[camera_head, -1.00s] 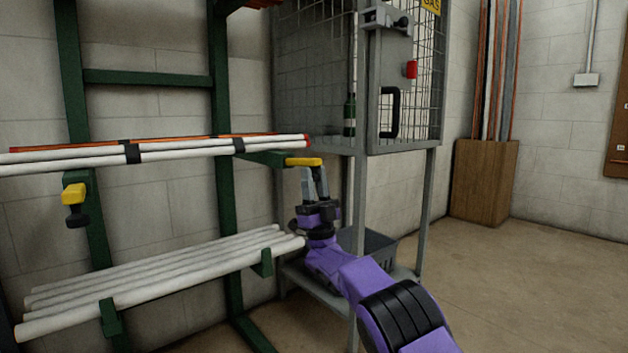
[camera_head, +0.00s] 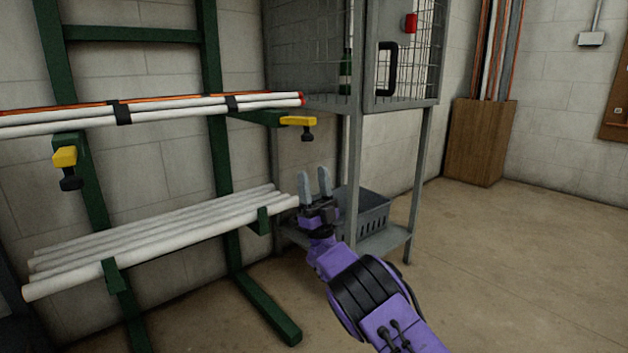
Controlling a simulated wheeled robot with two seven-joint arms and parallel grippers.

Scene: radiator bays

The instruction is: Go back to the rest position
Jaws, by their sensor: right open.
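My right gripper (camera_head: 315,187) is open and empty, with its two grey fingers pointing up and apart. It is in the head view near the middle, below the yellow clamp (camera_head: 298,121) on the right end of the upper rack arm. It is clear of that clamp. The purple arm comes in from the bottom right. My left gripper is not in view. A second yellow clamp (camera_head: 65,157) sits on the left rack arm. White and orange pipes (camera_head: 170,110), bound with black straps, lie on the upper arms.
The green rack (camera_head: 222,170) stands against the block wall with several white pipes (camera_head: 160,240) on its lower arms. A grey wire cage (camera_head: 410,60) stands behind my gripper, with a grey crate (camera_head: 365,217) on its shelf. A wooden box (camera_head: 478,140) holds pipes. The floor at right is clear.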

